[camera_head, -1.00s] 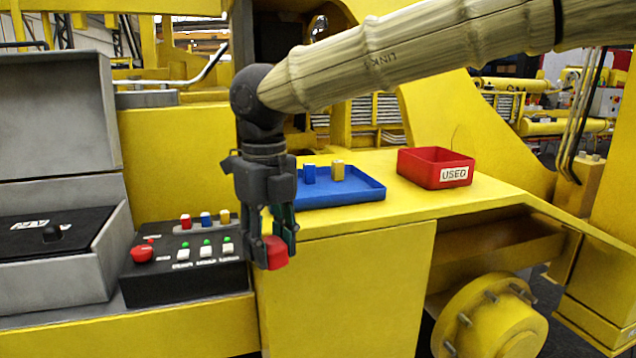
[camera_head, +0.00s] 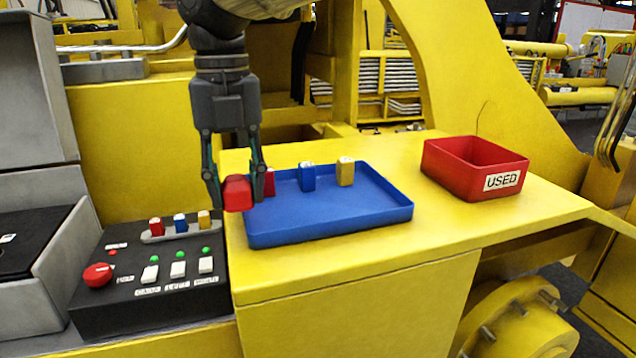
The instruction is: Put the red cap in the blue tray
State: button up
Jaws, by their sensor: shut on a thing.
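My gripper (camera_head: 238,198) points down and is shut on a red cap (camera_head: 238,191). It holds the cap in the air at the left end of the blue tray (camera_head: 330,225), overlapping the tray's left rim in the picture; the exact height is hard to tell. The tray lies on the yellow ledge. In it stand a blue block (camera_head: 307,177), a yellow block (camera_head: 345,172) and another red block (camera_head: 269,183), which my right finger partly hides.
A red bin labelled USED (camera_head: 474,170) stands right of the tray. A black control box (camera_head: 150,270) with buttons and red, blue and yellow caps sits lower left. A grey open case (camera_head: 45,270) is at far left. Yellow ledge (camera_head: 440,220) is clear between tray and bin.

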jog(key=p, duration=0.5)
send_over(318, 200)
jog(key=shift+s+a+f, duration=0.15)
jog(key=shift+s+f, duration=0.05)
jog(key=shift+f, duration=0.4)
jog(key=f, duration=0.1)
jog(key=f+p, duration=0.1)
jog(key=f, duration=0.1)
jog(key=shift+w+d, duration=0.15)
jog(key=shift+d, duration=0.1)
jog(key=shift+a+f, duration=0.15)
jog(key=shift+f, duration=0.25)
jog(key=shift+f, duration=0.1)
jog(key=o, duration=1)
notch_tip(318, 200, up, 12)
jog(key=b, duration=0.2)
jog(key=shift+b, duration=0.35)
